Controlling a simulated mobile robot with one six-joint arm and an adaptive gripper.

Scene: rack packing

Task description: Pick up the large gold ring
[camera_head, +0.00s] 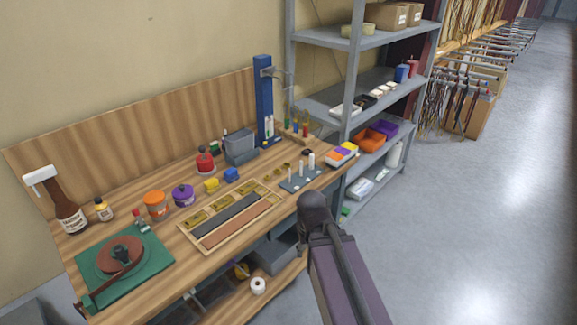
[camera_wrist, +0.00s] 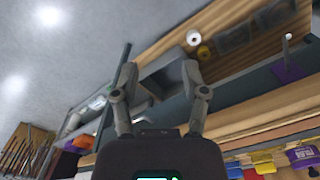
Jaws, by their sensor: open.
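Several small gold rings (camera_head: 278,170) lie on the wooden workbench (camera_head: 160,263) in the head view, between the sectioned wooden tray and the grey peg rack (camera_head: 301,179). They are too small there to tell which is the large one. The rack has white upright pegs. My gripper (camera_wrist: 158,72) shows in the wrist view with its two fingers spread apart and nothing between them. It points away from the bench top, and no ring can be made out in that view. In the head view my arm is in front of the bench's right end and my fingers cannot be made out.
The wooden tray (camera_head: 183,234) lies left of the rings. A blue column (camera_head: 264,100) stands behind them. A white box with coloured parts (camera_head: 341,154) sits at the bench's right end. A grey shelf unit (camera_head: 345,118) stands at right. The floor in front is clear.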

